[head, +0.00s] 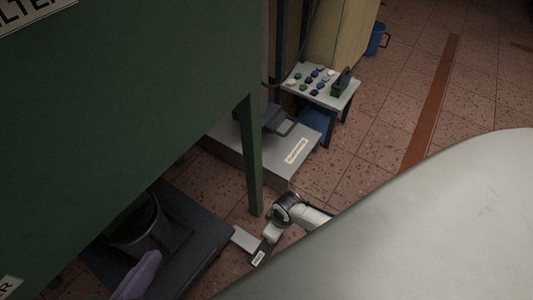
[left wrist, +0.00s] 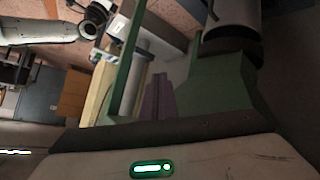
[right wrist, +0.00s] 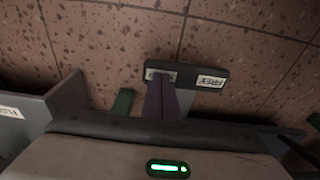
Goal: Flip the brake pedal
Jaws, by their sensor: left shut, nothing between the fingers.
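The brake pedal (right wrist: 190,72) is a dark flat bar lying across the right wrist view, with white labels at both ends. In the head view the pedal (head: 261,252) shows low, below my right arm. My right gripper (right wrist: 160,78) has its purple fingers together, tips over the pedal's left end; I cannot tell whether they touch. My left gripper (head: 150,258) is shut and empty, beside the green machine and far left of the pedal. Its fingers show in the left wrist view (left wrist: 157,78).
A green machine frame (head: 120,100) with a leg (head: 253,160) stands left of the pedal. A dark platform (head: 205,240) lies beneath it. Behind are a grey labelled step (head: 270,165) and a small table (head: 335,90) with coloured knobs. Tiled floor is open at the upper right.

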